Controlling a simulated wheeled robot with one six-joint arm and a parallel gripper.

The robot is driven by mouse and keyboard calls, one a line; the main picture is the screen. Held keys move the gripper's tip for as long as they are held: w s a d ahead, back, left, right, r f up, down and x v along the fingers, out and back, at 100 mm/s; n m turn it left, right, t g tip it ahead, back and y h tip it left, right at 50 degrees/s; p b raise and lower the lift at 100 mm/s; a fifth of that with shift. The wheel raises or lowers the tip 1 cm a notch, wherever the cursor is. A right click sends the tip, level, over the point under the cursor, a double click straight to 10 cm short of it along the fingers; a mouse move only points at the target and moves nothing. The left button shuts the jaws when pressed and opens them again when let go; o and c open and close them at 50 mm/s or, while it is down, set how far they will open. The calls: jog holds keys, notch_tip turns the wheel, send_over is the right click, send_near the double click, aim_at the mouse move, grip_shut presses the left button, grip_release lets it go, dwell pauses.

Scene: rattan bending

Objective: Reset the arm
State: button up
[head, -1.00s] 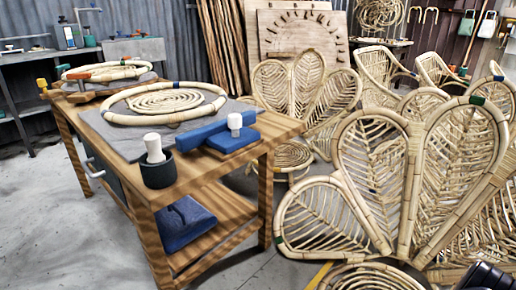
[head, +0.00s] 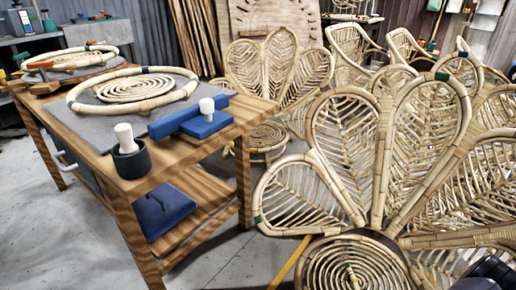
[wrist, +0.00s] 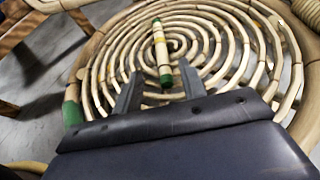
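My gripper (wrist: 157,90) shows in the wrist view with its two dark fingers apart and nothing between them. It is above the round spiral rattan seat (wrist: 207,63) of a chair. A short rattan piece (wrist: 162,52) with green and yellow bands lies on the spiral, just beyond the fingertips and apart from them. In the head view the same seat (head: 318,274) is at the bottom, with the banded piece (head: 351,274) on it. Only a dark part of my arm shows at the bottom right corner there; the fingers are out of that view.
A wooden workbench (head: 112,198) stands at left, holding a rattan ring (head: 75,98), a blue block (head: 205,124) and a dark mortar (head: 131,160). Petal-backed rattan chairs (head: 343,135) crowd the middle and right. Bare floor (head: 57,240) is free at lower left.

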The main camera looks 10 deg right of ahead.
jog(key=v, duration=0.2)
jog(key=shift+s+r+p, duration=0.2)
jog(key=shift+s+p, duration=0.05)
jog(key=shift+p, duration=0.1)
jog(key=shift+w+a+f+b, duration=0.1)
jog(key=shift+w+f+b, duration=0.05)
jog(key=shift+f+b, duration=0.15)
jog(key=b+x, duration=0.4)
jog(key=x, duration=0.7)
jog(key=shift+w+f, duration=0.1)
jog(key=shift+w, duration=0.1)
notch_tip(320, 180, up, 12)
jog(key=p, duration=0.6)
notch_tip(320, 180, up, 22)
jog(key=n+y+p, duration=0.2)
jog(key=p, duration=1.2)
send_over(358, 288)
jog(key=w+a, duration=1)
jog(key=w+a+r+n+y+p, duration=0.1)
jog(key=w+a+r+p, duration=0.1)
jog(key=a+r+p, duration=0.4)
jog(key=w+a+r+y+p, duration=0.1)
jog(key=a+r+p, duration=0.5)
jog(key=r, duration=0.8)
jog(key=shift+w+a+r+n+p, duration=0.2)
jog(key=shift+w+a+n+p, duration=0.15)
jog(key=shift+w, duration=0.35)
jog(key=shift+a, duration=0.1)
